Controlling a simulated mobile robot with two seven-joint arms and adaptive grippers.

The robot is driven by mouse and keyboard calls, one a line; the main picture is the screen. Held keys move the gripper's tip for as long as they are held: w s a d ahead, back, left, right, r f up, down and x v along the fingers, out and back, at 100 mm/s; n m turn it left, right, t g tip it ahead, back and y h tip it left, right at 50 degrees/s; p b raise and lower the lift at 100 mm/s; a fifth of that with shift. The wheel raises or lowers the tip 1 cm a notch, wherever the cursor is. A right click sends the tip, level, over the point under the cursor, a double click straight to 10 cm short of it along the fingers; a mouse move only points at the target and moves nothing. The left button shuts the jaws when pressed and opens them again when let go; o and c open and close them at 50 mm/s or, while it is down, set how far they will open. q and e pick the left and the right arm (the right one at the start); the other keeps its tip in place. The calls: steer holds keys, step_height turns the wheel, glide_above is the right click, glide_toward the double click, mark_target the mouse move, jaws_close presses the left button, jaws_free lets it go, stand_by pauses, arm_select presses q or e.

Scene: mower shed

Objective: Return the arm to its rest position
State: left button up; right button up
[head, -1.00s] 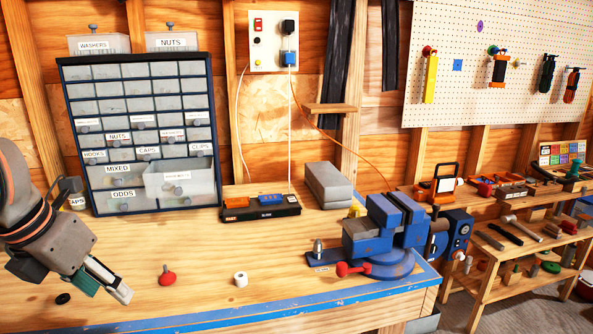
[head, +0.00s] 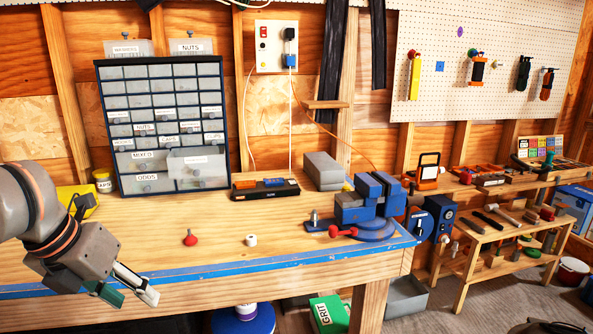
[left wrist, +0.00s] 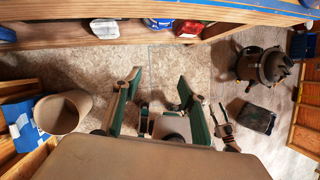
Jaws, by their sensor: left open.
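My left gripper (head: 128,294) is at the lower left of the head view, over the front edge of the workbench (head: 300,218). In the left wrist view its two green-sided fingers (left wrist: 160,88) stand wide apart with nothing between them, above the floor. My left arm comes in from the left edge of the head view. My right gripper is not in view.
A red knob (head: 190,239), a white roll (head: 251,240) and a blue vise (head: 366,209) are on the bench. A drawer cabinet (head: 163,125) stands behind. In the left wrist view, a shop vacuum (left wrist: 263,66) and a bin (left wrist: 62,112) stand on the floor.

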arm_select(q)
steer(key=w+d+f+n+t+h, duration=0.1)
steer(key=w+d+f+n+h, duration=0.2)
steer(key=d+f+n, duration=0.6)
steer(key=w+d+f+n+t+h, duration=0.2)
steer(key=d+f+n, duration=0.45)
steer(key=f, duration=0.55)
steer(key=s+a+f+n+t+y, duration=0.1)
steer(key=s+a+f+n+y, duration=0.1)
steer(key=s+f+n, duration=0.6)
steer(key=s+a+f+n+t+y, duration=0.2)
steer(key=s+a+f+n, duration=0.2)
steer(key=s+f+n, duration=0.4)
step_height(320, 180, down, 5)
steer(key=shift+s+a, duration=0.25)
steer(key=shift+s, duration=0.45)
